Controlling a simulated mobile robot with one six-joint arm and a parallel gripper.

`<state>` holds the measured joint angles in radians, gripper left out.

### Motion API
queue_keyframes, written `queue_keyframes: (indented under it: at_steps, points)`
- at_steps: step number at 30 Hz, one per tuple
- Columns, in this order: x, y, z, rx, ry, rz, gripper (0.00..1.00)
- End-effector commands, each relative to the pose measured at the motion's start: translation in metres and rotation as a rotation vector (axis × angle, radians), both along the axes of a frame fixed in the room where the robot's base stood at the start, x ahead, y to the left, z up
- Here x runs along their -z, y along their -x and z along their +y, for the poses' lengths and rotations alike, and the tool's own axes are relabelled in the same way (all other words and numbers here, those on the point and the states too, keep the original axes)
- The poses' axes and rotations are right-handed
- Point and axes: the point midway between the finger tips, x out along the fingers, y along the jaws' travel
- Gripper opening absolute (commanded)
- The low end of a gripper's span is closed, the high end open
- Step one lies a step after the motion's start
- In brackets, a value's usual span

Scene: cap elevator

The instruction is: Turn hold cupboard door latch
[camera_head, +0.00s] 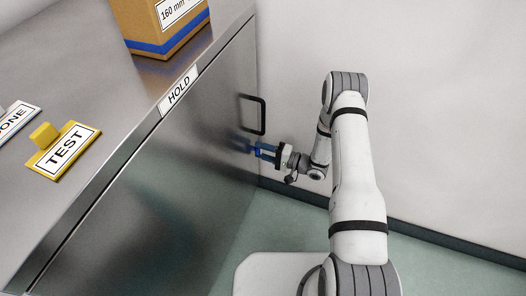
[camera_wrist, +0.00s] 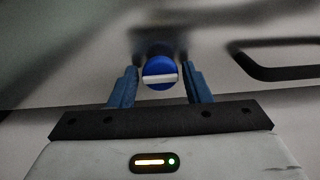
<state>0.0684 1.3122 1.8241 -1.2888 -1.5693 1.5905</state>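The hold cupboard door (camera_head: 160,165) is a grey metal front below the HOLD label (camera_head: 179,90). Its latch is a round blue knob with a white bar, seen between my fingers in the wrist view (camera_wrist: 160,73). The white bar lies about level in that view. My gripper (camera_head: 262,151) faces the door just below the black handle (camera_head: 253,115). In the wrist view, my gripper's blue fingers (camera_wrist: 160,88) stand apart on both sides of the knob, with a small gap visible at each side. Whether the fingertips reach around the knob's depth is hard to tell.
The black handle also shows at the right of the wrist view (camera_wrist: 285,72). On the counter stand a cardboard box (camera_head: 160,22) and a yellow TEST plate (camera_head: 64,150) with a yellow block. A white wall (camera_head: 430,100) is close behind my arm.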

Motion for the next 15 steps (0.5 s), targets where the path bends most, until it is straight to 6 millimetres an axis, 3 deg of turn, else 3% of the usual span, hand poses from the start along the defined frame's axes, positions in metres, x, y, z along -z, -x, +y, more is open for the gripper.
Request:
queue_keyframes:
  at_steps: [4, 11, 15]
  points:
    - [0.000, 0.000, 0.000, -0.001, 0.000, 0.000, 0.56]
    - [0.000, 0.001, -0.001, -0.001, 0.000, 0.000, 0.56]
    - [-0.001, 0.005, -0.013, 0.001, -0.001, 0.002, 0.56]
